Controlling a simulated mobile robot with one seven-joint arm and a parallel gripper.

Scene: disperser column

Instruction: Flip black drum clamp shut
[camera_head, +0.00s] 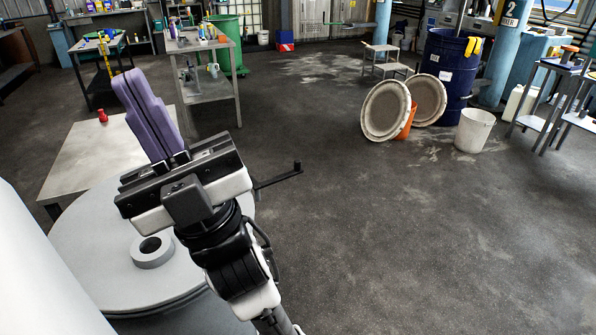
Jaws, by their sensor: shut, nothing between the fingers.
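My gripper (130,78) points up and left, with its two long purple fingers closed together and nothing between them. Its fingertips are over open floor in the picture, near the low pale table. A thin black bar with an upright knob (297,168) shows to the right of my gripper's body; its other end is hidden, and I cannot tell whether it is the clamp or part of my arm. No black drum clamp can be made out for certain. A dark blue drum (449,70) stands at the back right, far from my gripper, with yellow gloves (473,46) at its rim.
Two round lids (385,110) lean near an orange object (407,122), beside a white bucket (475,131). A low pale table (85,158) with a red item (102,116) is at left. Benches and a green bin (228,40) stand behind.

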